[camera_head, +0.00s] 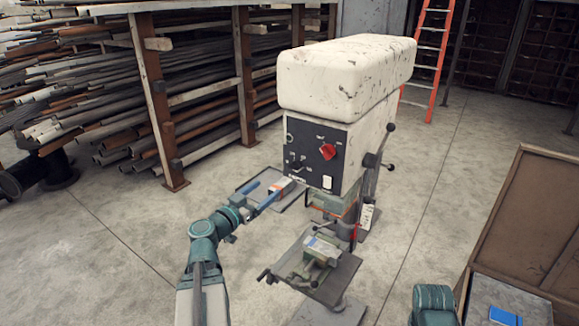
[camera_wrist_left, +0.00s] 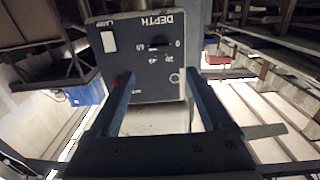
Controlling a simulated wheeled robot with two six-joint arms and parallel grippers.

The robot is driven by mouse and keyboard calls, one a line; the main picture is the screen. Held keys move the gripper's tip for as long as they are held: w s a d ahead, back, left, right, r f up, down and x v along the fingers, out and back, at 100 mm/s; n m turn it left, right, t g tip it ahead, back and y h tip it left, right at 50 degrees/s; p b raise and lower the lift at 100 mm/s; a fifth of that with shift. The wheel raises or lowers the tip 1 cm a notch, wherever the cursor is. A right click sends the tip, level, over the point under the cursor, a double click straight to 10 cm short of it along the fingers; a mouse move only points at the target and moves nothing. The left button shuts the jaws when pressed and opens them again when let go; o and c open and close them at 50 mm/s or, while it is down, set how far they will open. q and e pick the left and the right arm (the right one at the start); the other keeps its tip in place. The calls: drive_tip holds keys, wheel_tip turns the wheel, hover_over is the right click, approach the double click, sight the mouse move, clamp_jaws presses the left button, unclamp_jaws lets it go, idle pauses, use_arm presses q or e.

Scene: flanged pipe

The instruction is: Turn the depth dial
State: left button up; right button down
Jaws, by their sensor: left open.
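The depth dial (camera_head: 297,163) is a small black knob on the dark control panel (camera_head: 308,150) of a white-topped drill press. In the left wrist view the panel appears upside down, with the dial (camera_wrist_left: 158,45) beside the DEPTH lettering and a number scale. My left gripper (camera_head: 281,186) is open, in front of and below the panel in the head view. Its two fingers (camera_wrist_left: 158,73) point at the panel with nothing between them, apart from the dial. My right gripper is out of view.
A red knob (camera_head: 328,151) sits near the dial on the panel. Lever handles (camera_head: 378,160) stick out from the machine's right side. Pipe racks fill the back left.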

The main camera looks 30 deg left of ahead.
sight(292, 169)
use_arm(q)
drive_tip(key=w, duration=0.9)
drive_tip(key=w+d, duration=0.1)
drive_tip(key=w, duration=0.4)
drive_tip(key=shift+c, duration=0.3)
clamp_jaws()
drive_tip(key=n, duration=0.6)
drive_tip(key=shift+s, duration=0.1)
drive_tip(key=n, duration=0.5)
drive_tip(key=shift+f, duration=0.1)
drive_tip(key=shift+n, duration=0.5)
